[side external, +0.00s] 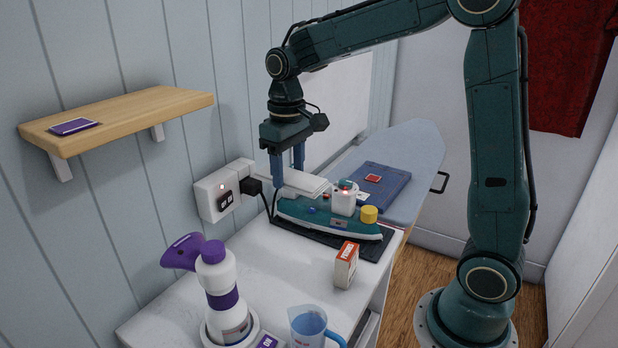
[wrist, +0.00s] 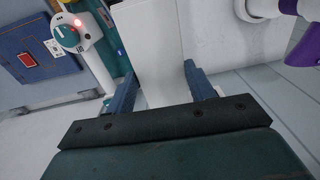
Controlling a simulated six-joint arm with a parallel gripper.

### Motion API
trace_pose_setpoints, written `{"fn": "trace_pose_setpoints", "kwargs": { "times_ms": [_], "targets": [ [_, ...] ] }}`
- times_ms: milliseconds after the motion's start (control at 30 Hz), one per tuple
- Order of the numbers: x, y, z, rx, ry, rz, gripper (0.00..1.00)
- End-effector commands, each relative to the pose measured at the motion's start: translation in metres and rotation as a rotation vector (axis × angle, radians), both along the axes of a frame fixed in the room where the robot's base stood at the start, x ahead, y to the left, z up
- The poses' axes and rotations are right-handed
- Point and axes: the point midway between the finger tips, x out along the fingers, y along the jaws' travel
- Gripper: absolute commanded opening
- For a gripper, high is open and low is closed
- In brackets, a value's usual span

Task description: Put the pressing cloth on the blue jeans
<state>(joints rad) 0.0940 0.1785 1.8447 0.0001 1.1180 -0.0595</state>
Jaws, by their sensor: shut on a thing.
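The pressing cloth (side external: 308,183) is a flat white folded slab; in the wrist view (wrist: 152,40) it fills the space between the fingers. My gripper (side external: 288,176) is shut on its edge, fingers pointing down, and holds it beside and slightly above the iron. The fingers also show in the wrist view (wrist: 160,82). The blue jeans (side external: 396,182) lie folded on the ironing board, to the right of and behind the cloth, with a red label on top. The jeans are also at the left of the wrist view (wrist: 22,43). The iron partly hides their near side.
A teal iron (side external: 318,222) with a red light rests on a dark mat (side external: 376,247), close to the cloth. The ironing board (side external: 410,143) is clear behind the jeans. A wall socket (side external: 214,193), small box (side external: 345,265), white-purple bottle (side external: 221,275) and blue jug (side external: 308,325) stand nearby.

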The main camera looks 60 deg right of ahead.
Motion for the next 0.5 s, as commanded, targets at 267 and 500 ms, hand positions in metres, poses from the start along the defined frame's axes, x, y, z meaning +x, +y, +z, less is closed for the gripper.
{"fn": "trace_pose_setpoints", "kwargs": {
  "times_ms": [267, 500],
  "targets": [
    [0.025, -0.082, -0.012, 0.000, 0.001, 0.000, 0.31],
    [0.031, -0.158, -0.024, 0.000, 0.001, 0.006, 0.31]
  ]
}}
